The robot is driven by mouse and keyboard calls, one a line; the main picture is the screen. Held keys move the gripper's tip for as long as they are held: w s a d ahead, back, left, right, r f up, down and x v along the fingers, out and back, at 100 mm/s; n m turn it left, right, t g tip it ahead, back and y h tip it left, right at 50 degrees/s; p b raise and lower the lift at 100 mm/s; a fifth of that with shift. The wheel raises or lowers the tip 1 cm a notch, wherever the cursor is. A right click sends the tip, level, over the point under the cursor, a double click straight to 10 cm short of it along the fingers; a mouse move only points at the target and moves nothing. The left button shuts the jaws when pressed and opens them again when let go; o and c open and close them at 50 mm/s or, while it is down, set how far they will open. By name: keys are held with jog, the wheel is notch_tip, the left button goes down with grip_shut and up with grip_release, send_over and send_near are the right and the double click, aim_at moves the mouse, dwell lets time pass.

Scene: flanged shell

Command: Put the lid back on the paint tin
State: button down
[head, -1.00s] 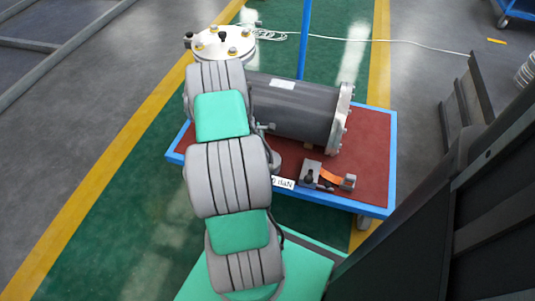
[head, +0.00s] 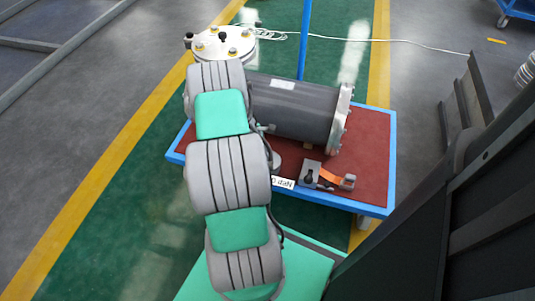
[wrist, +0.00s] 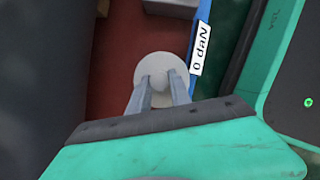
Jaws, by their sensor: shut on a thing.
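In the wrist view my gripper (wrist: 160,80) is shut on the small knob of a round pale grey lid (wrist: 163,58). The lid is over the red cart bed, beside the bed's edge. Whether it touches anything below is hidden. In the head view the edge of a grey round thing, which looks like the lid (head: 277,163), shows just right of my arm. My gripper is hidden behind my arm there. I cannot make out a paint tin in either view; it may be under the lid or behind my arm.
A blue-edged cart (head: 377,209) with a red bed carries a large dark grey flanged shell (head: 300,108). A clamp-like block with an orange strip (head: 330,178) and a "0 daN" label (wrist: 200,48) are close to the lid. A white bolted flange (head: 222,45) is behind.

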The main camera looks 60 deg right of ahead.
dwell(0.9)
jog(key=c, duration=0.6)
grip_release()
jog(key=shift+r+p, duration=3.25)
jog(key=shift+r, duration=0.25)
jog(key=shift+c, duration=0.6)
grip_shut()
